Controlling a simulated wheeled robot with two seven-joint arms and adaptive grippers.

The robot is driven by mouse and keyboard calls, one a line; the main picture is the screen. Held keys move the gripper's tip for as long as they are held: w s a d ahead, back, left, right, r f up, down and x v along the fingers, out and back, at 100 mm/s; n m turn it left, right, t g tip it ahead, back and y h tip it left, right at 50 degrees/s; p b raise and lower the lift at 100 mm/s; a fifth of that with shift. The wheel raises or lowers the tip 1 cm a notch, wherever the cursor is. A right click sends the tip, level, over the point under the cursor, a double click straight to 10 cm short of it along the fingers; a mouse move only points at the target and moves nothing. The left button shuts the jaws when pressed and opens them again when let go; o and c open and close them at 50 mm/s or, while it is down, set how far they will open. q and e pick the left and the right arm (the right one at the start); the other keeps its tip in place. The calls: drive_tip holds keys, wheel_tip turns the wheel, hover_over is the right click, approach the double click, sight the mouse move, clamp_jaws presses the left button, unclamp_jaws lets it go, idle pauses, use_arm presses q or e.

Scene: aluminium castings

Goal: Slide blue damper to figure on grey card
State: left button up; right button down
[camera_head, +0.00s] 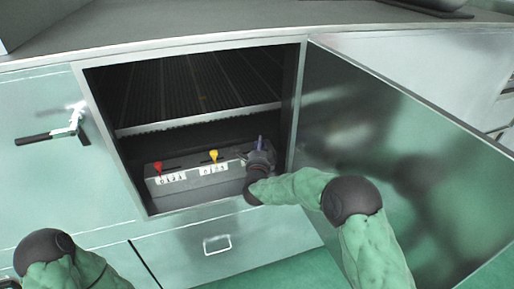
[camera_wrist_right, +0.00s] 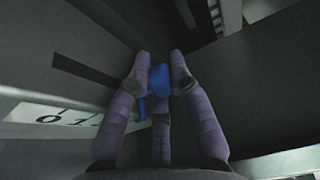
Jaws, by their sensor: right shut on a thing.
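The blue damper (camera_wrist_right: 160,76) is a small blue knob between the fingers of my right gripper (camera_wrist_right: 161,84) in the right wrist view. The gripper is shut on it. In the head view my right gripper (camera_head: 261,155) is at the right end of a grey control box (camera_head: 225,186) inside the open cabinet and hides most of the damper there. A white label with figures (camera_wrist_right: 62,119) lies to the left of the damper in the wrist view. I cannot make out a grey card. My left arm shows at lower left, but its gripper is out of view.
A red lever (camera_head: 158,166) and a yellow lever (camera_head: 213,154) stand on the box, each above a white number label. A ribbed rack (camera_head: 190,85) is above. A latch handle (camera_head: 62,130) is at left.

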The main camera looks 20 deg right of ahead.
drive_tip(key=shift+d+r, duration=0.15)
drive_tip(key=shift+d, duration=0.1)
drive_tip(key=c, duration=1.4)
unclamp_jaws()
drive_tip(key=shift+d, duration=0.15)
drive_tip(key=shift+s+a, duration=0.25)
drive_tip(key=shift+s, duration=0.05)
drive_tip(key=v, duration=1.1)
drive_tip(key=shift+s, duration=0.2)
